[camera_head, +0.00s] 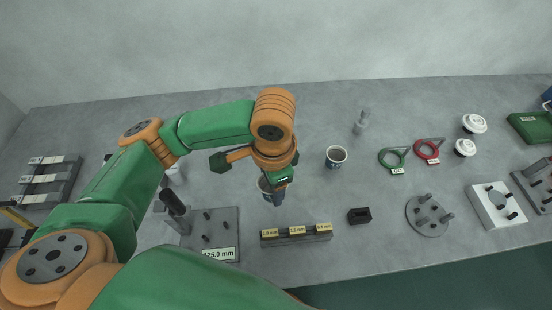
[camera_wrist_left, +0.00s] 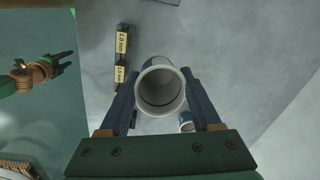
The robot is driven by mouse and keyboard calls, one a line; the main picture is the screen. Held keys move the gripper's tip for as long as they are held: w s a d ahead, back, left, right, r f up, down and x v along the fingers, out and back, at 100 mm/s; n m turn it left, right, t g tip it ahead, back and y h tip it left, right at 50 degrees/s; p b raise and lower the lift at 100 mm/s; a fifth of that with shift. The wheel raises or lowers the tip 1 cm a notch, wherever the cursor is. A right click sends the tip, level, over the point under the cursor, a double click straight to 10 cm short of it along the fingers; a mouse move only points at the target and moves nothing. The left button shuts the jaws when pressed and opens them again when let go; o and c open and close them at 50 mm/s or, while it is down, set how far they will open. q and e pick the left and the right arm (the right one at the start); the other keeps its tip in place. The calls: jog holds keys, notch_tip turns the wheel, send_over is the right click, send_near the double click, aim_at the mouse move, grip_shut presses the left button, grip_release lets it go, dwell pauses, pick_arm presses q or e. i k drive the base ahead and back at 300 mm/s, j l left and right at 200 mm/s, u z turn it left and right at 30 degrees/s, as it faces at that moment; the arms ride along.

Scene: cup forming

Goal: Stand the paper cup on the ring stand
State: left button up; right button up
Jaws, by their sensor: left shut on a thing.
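My left gripper (camera_head: 279,194) is shut on a white and blue paper cup (camera_head: 265,187). In the left wrist view the cup (camera_wrist_left: 161,87) sits between the two fingers (camera_wrist_left: 160,100), its round open mouth facing the camera. Whether its bottom touches the table is hidden. A second similar cup (camera_head: 336,156) stands upright on the table to the right of the gripper; it shows partly hidden in the left wrist view (camera_wrist_left: 186,124). I cannot tell for sure which thing is the ring stand. My right gripper (camera_wrist_left: 62,62) is open and empty at the left of the wrist view.
A labelled block (camera_head: 297,236) and a pegged plate (camera_head: 212,236) lie near the front. A grey post (camera_head: 361,122), green ring (camera_head: 393,158), red ring (camera_head: 427,151), round pegged plate (camera_head: 427,216) and white lids (camera_head: 474,123) are to the right.

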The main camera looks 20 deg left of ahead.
aim_at(431, 213)
jog(key=z, duration=1.1)
jog(key=l+u, duration=0.1)
jog(key=i+l, duration=0.05)
jog(key=l, duration=0.05)
